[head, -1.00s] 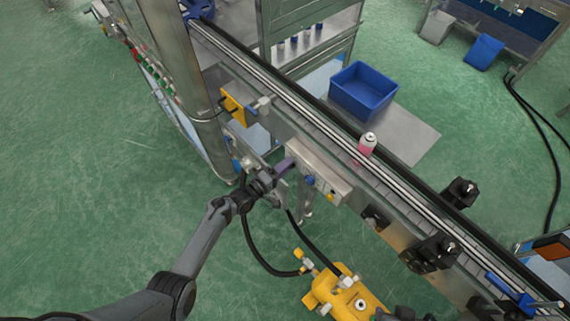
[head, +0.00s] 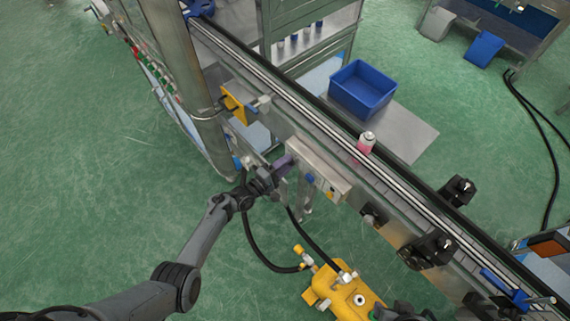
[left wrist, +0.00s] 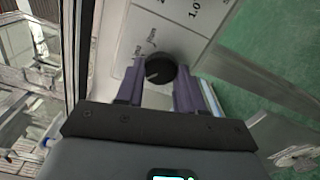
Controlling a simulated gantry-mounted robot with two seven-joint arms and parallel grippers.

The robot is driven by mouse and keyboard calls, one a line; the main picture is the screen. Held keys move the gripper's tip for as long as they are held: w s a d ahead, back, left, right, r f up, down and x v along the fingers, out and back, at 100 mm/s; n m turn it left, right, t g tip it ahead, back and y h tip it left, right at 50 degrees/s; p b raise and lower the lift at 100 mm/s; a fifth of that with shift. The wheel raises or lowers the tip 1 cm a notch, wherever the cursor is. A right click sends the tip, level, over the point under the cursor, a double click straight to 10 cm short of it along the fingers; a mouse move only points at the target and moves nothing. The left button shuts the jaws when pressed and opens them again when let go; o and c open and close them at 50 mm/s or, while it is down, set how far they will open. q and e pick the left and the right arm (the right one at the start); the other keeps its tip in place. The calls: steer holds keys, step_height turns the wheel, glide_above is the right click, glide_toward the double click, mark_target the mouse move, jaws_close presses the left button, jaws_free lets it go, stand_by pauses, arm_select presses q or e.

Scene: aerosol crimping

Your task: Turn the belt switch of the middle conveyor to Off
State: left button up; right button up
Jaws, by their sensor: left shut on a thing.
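The belt switch is a black round knob (left wrist: 161,69) with a pale pointer line, on a light panel with small labels beside it, in the left wrist view. In the head view my left gripper (head: 276,170) is at the left end of the grey control box (head: 318,170) on the conveyor's near side. The knob is hidden there by the gripper. No fingers of my right gripper show.
The conveyor (head: 310,115) runs diagonally behind the box and carries a pink-and-white can (head: 365,144). A metal post (head: 185,80) stands left of the gripper. A yellow machine (head: 345,295) with black hoses is below. A blue bin (head: 362,88) stands beyond the belt.

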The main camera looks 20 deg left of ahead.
arm_select(q)
steer(key=o, duration=1)
steer(key=shift+o, duration=0.2)
steer(key=shift+s, duration=0.1)
steer(key=p+v, duration=0.2)
steer(key=v, duration=0.8)
steer(key=shift+s+a, duration=0.25)
steer(key=shift+s, duration=0.05)
